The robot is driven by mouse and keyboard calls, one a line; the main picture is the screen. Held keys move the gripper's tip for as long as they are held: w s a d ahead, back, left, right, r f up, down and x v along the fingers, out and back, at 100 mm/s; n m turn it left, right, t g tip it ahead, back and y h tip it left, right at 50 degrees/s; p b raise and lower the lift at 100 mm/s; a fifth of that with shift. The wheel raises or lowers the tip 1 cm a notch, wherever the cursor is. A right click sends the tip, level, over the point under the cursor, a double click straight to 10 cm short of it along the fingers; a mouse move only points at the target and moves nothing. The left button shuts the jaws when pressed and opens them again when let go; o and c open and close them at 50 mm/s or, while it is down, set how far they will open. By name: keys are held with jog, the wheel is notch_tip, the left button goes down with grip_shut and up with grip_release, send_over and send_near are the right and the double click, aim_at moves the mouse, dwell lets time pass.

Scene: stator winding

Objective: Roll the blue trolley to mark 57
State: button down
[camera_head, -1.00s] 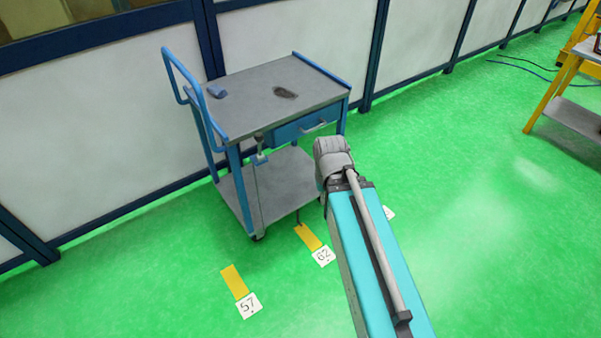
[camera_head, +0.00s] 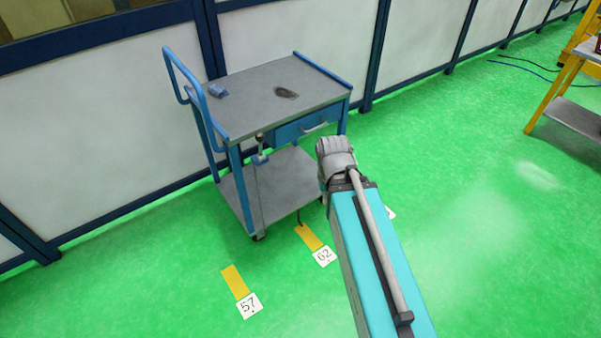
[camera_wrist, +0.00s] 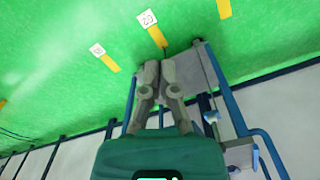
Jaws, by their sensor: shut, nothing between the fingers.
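The blue trolley (camera_head: 284,128) stands upright beside the wall in the head view, with a grey top, a blue drawer and a push handle at its left. Mark 57 (camera_head: 249,305) is a white card with a yellow strip (camera_head: 235,282) on the floor, in front of and left of the trolley. My gripper (camera_wrist: 160,66) is shut and empty in the wrist view, with the trolley's blue frame (camera_wrist: 225,98) behind and beside it. I cannot tell whether the fingers touch the trolley. In the head view my arm hides the gripper.
Mark 62 (camera_head: 324,256) and its yellow strip lie by the trolley's near right side. Another card (camera_head: 390,213) is partly hidden by my arm. A yellow-legged table (camera_head: 572,112) and a blue cable (camera_head: 520,66) are at the right. Green floor in front is clear.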

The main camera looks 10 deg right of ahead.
jog(key=c, duration=1.3)
grip_release()
jog(key=shift+w, duration=0.1)
jog(key=shift+c, duration=0.2)
jog(key=o, duration=0.9)
jog(key=shift+w+a+f, duration=0.15)
jog(key=shift+w+a, duration=0.15)
jog(key=shift+c, duration=0.2)
jog(key=shift+o, duration=0.2)
jog(key=w+a+f+m+t+y+b, duration=0.1)
jog(key=w+a+m+t+y+b, duration=0.2)
jog(key=w+a, duration=0.5)
jog(key=shift+a+f+m+y+b, duration=0.3)
jog(key=shift+a+m+y+b, duration=0.2)
jog(key=shift+a+m+y, duration=0.3)
jog(key=w+a+r+m+t+y+b, duration=0.3)
jog(key=w+a+m, duration=0.5)
jog(key=m, duration=0.4)
jog(key=w+a+r+m+t+y+b, duration=0.3)
jog(key=w+a+m+t+b, duration=0.3)
jog(key=w+m, duration=0.5)
jog(key=shift+a+r+m+t, duration=0.5)
jog(key=shift+a+t, duration=0.6)
jog(key=shift+a, duration=0.25)
